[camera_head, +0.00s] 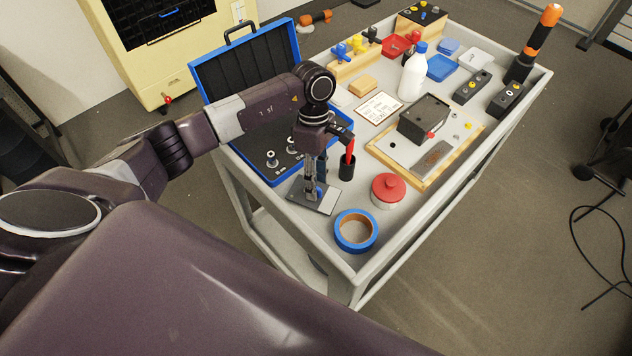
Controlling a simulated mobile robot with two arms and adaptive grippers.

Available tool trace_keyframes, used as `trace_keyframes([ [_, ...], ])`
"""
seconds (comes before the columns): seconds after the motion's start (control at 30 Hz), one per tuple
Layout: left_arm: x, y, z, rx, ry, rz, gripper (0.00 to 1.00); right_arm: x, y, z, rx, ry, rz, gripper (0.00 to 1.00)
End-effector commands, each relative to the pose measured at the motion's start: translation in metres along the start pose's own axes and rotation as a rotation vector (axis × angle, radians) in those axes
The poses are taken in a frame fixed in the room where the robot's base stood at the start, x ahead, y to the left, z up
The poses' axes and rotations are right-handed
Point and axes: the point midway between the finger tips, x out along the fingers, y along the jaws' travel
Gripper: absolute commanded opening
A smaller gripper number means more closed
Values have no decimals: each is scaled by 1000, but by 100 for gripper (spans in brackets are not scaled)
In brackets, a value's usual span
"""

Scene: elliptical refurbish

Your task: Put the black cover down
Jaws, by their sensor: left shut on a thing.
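My left gripper (316,190) reaches down over the near left part of the grey cart (310,228). It is shut on a flat dark plate, which looks like the black cover (299,190). The plate lies low at the cart top, and a light grey area shows at its right side. I cannot tell whether the plate touches the surface. The fingers hide part of it. My right gripper is not in view.
An open blue case (236,82) stands left of the gripper. Blue tape (356,231), a red-lidded jar (388,190) and a black cup with a red tool (347,168) are close by. A wooden-edged board (386,160) bears a black box (424,118). A white bottle (413,76) stands behind.

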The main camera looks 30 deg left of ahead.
Motion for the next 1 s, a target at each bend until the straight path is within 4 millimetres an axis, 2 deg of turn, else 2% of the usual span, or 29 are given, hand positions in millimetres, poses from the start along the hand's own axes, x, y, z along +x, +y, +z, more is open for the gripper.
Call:
trace_keyframes([
  [0.03,12,-3,-1,0,4,-12,0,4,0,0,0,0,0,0],
  [0.13,15,-3,-2,0,5,-15,0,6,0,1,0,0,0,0],
  [0.7,22,0,-2,-1,4,-13,0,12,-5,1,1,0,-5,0],
  [0.73,22,0,-2,0,4,-13,40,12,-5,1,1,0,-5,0],
  [0.9,22,-2,-2,-1,6,-17,57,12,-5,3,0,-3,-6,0],
  [1.0,21,-1,-3,-2,6,-15,57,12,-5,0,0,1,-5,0],
])
